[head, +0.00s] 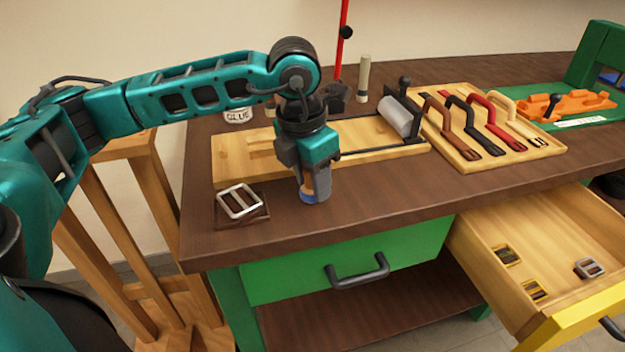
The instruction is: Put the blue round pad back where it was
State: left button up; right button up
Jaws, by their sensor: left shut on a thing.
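My left gripper (314,188) points straight down over the front part of the brown workbench top, right of the silver buckle. It is shut on a small blue thing (316,198), which looks like the blue round pad; a bit of tan shows beside it. The fingers hide most of it, and I cannot tell whether it touches the bench top. My right gripper is not in view.
A silver buckle (239,202) lies on a dark block at left. Behind are a wooden board (232,160), a glue pot (238,115) and a tray of handles (465,157). A drawer (545,236) with several buckles stands open at right. The front bench strip right of the gripper is clear.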

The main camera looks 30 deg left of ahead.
aim_at(305, 189)
pick_arm(q)
jog(key=shift+f, duration=0.15)
jog(key=shift+f, duration=0.1)
jog(key=o, duration=0.9)
jog(key=shift+o, duration=0.2)
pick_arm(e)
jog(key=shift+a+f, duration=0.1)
pick_arm(q)
jog(key=shift+r, duration=0.3)
notch_tip(305, 189, up, 12)
jog(key=s+p, duration=0.1)
jog(key=shift+s+a+f+p, duration=0.2)
jog(key=shift+s+a+p, duration=0.1)
jog(key=shift+s+p, duration=0.1)
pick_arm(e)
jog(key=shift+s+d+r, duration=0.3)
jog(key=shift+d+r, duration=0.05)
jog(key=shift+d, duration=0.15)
